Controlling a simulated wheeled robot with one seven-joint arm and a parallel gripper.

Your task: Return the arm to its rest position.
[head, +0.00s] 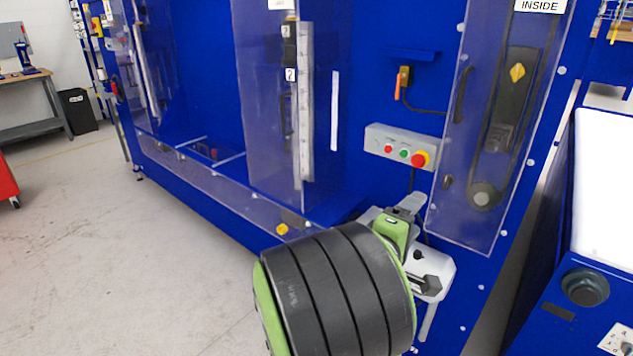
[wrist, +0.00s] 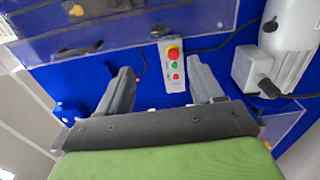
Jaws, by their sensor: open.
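My gripper (head: 410,217) is at the lower middle of the head view, in front of the blue machine (head: 390,25). My black and green arm link hides part of it from below. In the wrist view my gripper (wrist: 159,68) shows two grey fingers spread apart, with nothing between them. The control box (head: 402,147), with a red emergency button and smaller red and green buttons, is on the machine beyond the fingers. It also shows between the fingertips in the wrist view (wrist: 172,66).
A white motor-like unit (head: 441,264) with a black knob sits close to my gripper; it is at upper right in the wrist view (wrist: 292,45). Clear guard panels (head: 270,110) front the machine. A workbench (head: 30,80) and black bin (head: 77,110) stand far left.

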